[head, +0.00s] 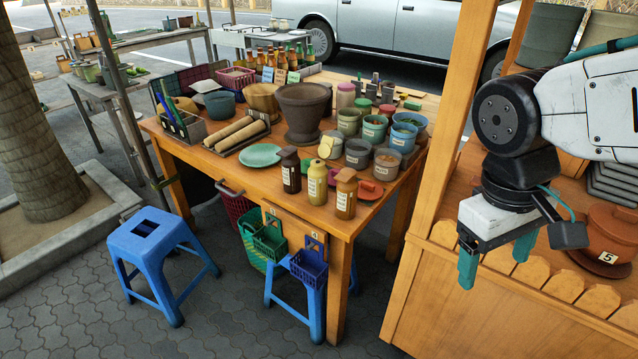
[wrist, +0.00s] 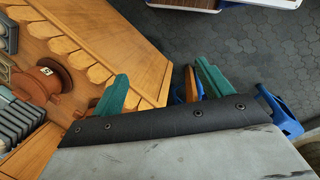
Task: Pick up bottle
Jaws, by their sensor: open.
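Three small labelled bottles stand upright at the front of the wooden table (head: 222,172) in the head view: a dark brown bottle (head: 290,172), a yellow bottle (head: 317,183) and an amber-brown bottle (head: 345,195). Several glass bottles (head: 282,60) stand in a row at the table's back. I cannot tell which bottle the task names. My gripper (head: 496,258) hangs to the right of the table, over the wooden counter's picket edge, its teal fingers apart and empty. In the wrist view my gripper (wrist: 163,70) is open, and no bottle shows clearly.
A large dark mortar (head: 303,110), several small pots (head: 374,130) and a green plate (head: 260,155) crowd the table. A wooden post (head: 455,120) stands between table and gripper. The wooden counter (head: 480,320) holds a clay pot (head: 610,235). A blue stool (head: 160,245) stands at left.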

